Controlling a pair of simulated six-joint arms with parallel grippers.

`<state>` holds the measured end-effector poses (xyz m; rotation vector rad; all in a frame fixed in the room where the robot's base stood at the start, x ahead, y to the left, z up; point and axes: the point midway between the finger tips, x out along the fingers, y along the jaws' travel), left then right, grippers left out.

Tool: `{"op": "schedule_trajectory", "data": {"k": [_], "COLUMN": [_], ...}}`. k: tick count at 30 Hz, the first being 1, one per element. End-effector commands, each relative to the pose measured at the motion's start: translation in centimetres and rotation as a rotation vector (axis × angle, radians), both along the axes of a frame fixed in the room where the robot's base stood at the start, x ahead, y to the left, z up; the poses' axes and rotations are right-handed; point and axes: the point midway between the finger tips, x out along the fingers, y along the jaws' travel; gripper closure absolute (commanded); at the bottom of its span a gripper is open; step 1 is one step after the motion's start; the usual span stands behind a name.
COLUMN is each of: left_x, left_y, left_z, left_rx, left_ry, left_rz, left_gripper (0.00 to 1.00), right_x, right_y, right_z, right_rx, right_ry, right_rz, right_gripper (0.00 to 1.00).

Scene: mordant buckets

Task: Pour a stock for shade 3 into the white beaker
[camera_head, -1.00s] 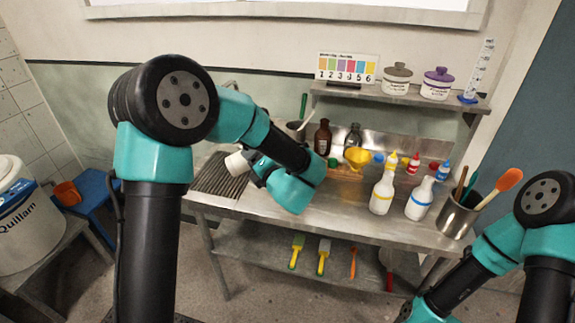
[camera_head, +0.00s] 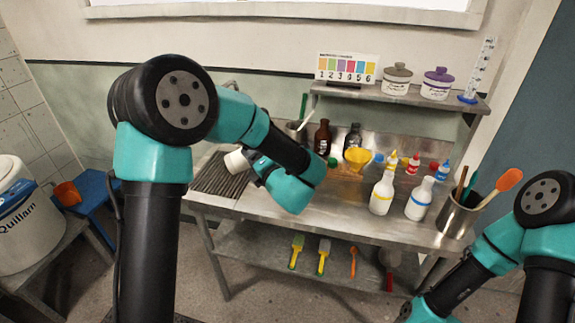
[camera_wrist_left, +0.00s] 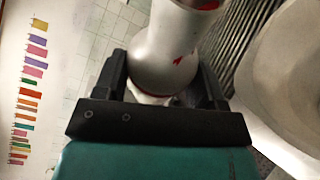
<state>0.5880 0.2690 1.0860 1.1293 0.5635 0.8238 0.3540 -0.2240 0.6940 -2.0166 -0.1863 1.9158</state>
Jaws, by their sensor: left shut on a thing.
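My left gripper (camera_wrist_left: 165,88) is shut on a white bottle (camera_wrist_left: 163,52) with red at its base and a red mark near its neck. In the head view the white piece (camera_head: 237,161) at the end of my left arm, over the ribbed drainboard, looks like this bottle; my arm hides the jaws. Two similar white squeeze bottles stand on the bench, one with a yellow band (camera_head: 382,196) and one with a blue band (camera_head: 418,202). A numbered shade card (camera_head: 347,69) stands on the shelf. I cannot clearly identify the white beaker. My right gripper is out of frame.
A pale rounded vessel (camera_wrist_left: 285,65) fills the wrist view's right side. A brown bottle (camera_head: 322,138), a yellow funnel (camera_head: 357,157) and several small coloured-cap bottles stand at the bench's back. A metal tool pot (camera_head: 456,218) stands at right. The front middle of the bench is clear.

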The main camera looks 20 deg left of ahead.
Motion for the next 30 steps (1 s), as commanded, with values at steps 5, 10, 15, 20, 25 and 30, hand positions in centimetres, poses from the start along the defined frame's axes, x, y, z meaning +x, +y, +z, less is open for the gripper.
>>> {"op": "schedule_trajectory", "data": {"k": [5, 10, 15, 20, 25, 30], "left_x": [0.06, 0.12, 0.17, 0.22, 0.27, 0.32], "left_y": [-0.11, -0.20, -0.29, -0.36, -0.45, -0.54], "left_z": [0.12, 0.20, 0.27, 0.33, 0.42, 0.49], "left_rx": [0.010, 0.019, 0.027, 0.035, 0.046, 0.055], "left_ry": [0.004, 0.010, 0.015, 0.019, 0.026, 0.031], "left_rz": [0.000, 0.000, 0.000, -0.001, -0.001, -0.001], "left_gripper": [0.67, 0.67, 0.67, 0.67, 0.67, 0.67], "right_x": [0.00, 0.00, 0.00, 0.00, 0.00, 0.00], "right_y": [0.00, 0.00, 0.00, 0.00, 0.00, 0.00], "right_z": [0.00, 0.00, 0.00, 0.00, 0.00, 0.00], "right_rx": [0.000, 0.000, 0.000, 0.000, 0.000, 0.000], "right_ry": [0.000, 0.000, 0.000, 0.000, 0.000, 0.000], "right_rz": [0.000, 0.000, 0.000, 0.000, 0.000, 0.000], "right_gripper": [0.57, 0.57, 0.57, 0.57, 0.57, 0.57]}}
